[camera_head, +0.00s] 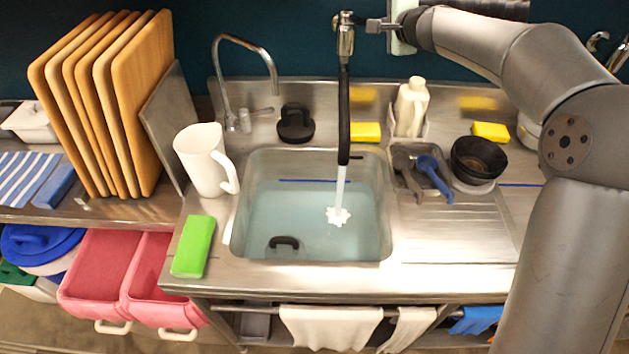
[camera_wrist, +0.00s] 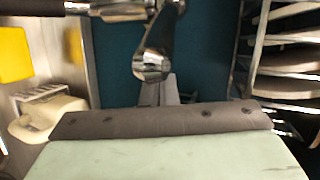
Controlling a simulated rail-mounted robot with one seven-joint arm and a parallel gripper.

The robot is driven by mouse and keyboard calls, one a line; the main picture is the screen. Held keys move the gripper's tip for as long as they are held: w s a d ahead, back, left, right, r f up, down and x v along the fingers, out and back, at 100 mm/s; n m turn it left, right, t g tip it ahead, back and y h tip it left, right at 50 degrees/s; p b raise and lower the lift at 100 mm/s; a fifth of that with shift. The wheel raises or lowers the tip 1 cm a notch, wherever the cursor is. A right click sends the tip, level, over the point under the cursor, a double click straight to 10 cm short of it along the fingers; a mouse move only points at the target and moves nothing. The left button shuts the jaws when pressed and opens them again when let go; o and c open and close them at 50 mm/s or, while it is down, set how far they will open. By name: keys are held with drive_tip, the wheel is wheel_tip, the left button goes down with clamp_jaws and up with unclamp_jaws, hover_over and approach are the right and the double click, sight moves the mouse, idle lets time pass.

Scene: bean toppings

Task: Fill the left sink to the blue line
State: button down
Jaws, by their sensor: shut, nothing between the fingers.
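The left sink (camera_head: 237,225) is a steel basin partly filled with bluish water (camera_head: 300,210). The blue line (camera_head: 315,181) runs along its back wall, and the water's far edge appears close to it; I cannot tell the exact gap. Water (camera_head: 340,187) pours from the hanging black hose tap (camera_head: 344,110) and splashes white on the surface. My gripper (camera_head: 374,25) is shut and empty, right beside the tap's metal top (camera_head: 345,35). In the wrist view, the gripper fingers (camera_wrist: 167,90) are close to a chrome tap part (camera_wrist: 152,62); contact is unclear.
A curved chrome faucet (camera_head: 245,45) stands behind the sink. A white pitcher (camera_head: 203,160) and green sponge (camera_head: 193,246) are left of it. A dark handled object (camera_head: 284,242) is in the basin. Black bowls (camera_head: 478,158) and a soap bottle (camera_head: 411,105) stand right.

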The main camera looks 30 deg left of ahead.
idle(0.4)
drive_tip(key=s+a, duration=0.6)
drive_tip(key=shift+p, duration=0.45)
drive_tip(key=shift+w+a, duration=0.1)
drive_tip(key=b+v, duration=0.3)
drive_tip(key=v, duration=0.3)
drive_tip(key=shift+d, duration=0.5)
